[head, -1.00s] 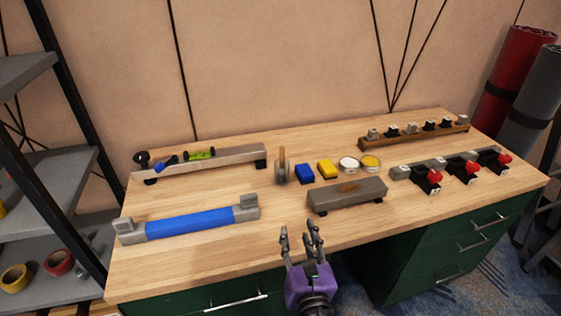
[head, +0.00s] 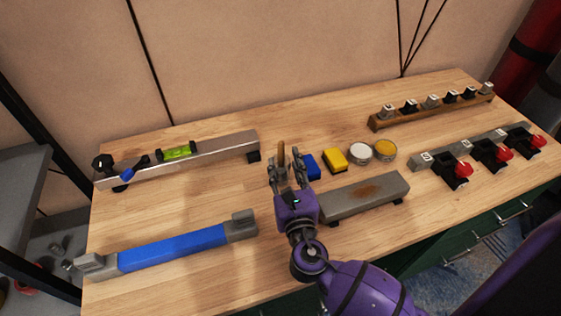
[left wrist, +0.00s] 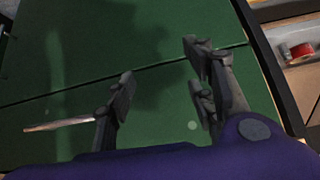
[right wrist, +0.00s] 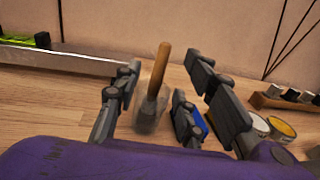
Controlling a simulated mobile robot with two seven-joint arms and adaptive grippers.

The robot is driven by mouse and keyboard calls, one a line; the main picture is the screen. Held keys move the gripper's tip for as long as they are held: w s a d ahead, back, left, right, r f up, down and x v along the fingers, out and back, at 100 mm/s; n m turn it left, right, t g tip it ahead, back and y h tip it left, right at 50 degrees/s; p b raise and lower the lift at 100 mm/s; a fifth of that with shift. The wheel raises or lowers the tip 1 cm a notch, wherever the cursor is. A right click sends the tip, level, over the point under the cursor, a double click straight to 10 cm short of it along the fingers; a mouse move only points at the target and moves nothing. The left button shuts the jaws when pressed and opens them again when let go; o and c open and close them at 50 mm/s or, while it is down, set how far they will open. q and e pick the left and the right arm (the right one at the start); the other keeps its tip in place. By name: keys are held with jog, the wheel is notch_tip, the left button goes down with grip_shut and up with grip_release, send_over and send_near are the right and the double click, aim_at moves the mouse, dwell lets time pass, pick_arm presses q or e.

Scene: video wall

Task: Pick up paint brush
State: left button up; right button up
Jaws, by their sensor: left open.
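The paint brush (head: 281,149) has a wooden handle pointing up and stands upright, partly behind my right gripper (head: 288,158) in the head view. In the right wrist view the brush (right wrist: 162,62) shows between the open fingers, its lower end in what looks like a clear jar (right wrist: 150,121). My right gripper is open and empty just in front of the brush; I cannot tell whether it touches. My left gripper (left wrist: 161,63) is open and empty in the left wrist view, facing green drawer fronts (left wrist: 100,40). It is outside the head view.
A blue block (head: 313,166), a yellow block (head: 334,158) and two small round tins (head: 361,153) stand right of the brush. A grey bar (head: 345,199) lies in front. A level-like rail (head: 220,148) and a blue bar (head: 175,250) lie left. Bare wood lies between them.

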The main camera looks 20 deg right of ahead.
aim_at(281, 153)
jog(key=w, duration=0.5)
jog(key=shift+w+d, duration=0.3)
jog(key=shift+d, duration=0.05)
jog(key=shift+c, duration=0.3)
grip_shut()
